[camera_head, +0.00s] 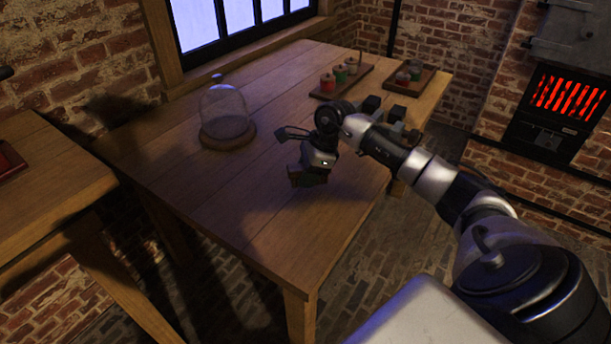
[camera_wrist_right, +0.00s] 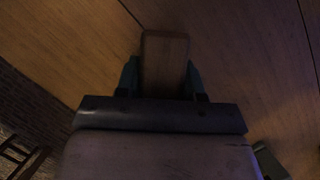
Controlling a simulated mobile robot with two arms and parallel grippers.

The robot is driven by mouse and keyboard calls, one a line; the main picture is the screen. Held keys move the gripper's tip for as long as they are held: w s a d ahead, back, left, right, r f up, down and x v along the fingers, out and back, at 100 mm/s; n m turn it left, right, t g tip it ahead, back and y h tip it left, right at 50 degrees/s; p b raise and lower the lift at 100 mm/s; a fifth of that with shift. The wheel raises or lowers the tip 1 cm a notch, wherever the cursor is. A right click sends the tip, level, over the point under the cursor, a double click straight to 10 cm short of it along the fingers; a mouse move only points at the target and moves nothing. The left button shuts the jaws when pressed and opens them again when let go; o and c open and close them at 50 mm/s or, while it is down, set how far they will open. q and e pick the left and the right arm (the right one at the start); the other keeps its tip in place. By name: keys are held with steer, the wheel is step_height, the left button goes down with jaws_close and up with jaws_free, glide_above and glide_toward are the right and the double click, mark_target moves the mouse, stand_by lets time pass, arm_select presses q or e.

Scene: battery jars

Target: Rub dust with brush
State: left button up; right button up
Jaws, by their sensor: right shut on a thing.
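My right gripper (camera_head: 309,174) is low over the front part of the wooden table (camera_head: 235,208). In the right wrist view, its two fingers are shut on a brown wooden block (camera_wrist_right: 165,62), which looks like the brush. Its bristles are hidden, and I cannot tell whether it touches the tabletop. In the head view the held brush is small and dark. No dust can be made out on the table. My left gripper is not in view.
A glass dome on a round wooden base (camera_head: 228,137) stands left of my right gripper. Two trays with small jars (camera_head: 340,76) (camera_head: 408,78) stand at the far end. Another table (camera_head: 45,175) is at left; a glowing furnace (camera_head: 568,94) is at right. The table's middle is clear.

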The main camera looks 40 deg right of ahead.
steer(key=shift+r+p, duration=0.9)
steer(key=shift+r, duration=0.7)
steer(key=shift+r+p, duration=0.55)
steer(key=shift+r, duration=0.4)
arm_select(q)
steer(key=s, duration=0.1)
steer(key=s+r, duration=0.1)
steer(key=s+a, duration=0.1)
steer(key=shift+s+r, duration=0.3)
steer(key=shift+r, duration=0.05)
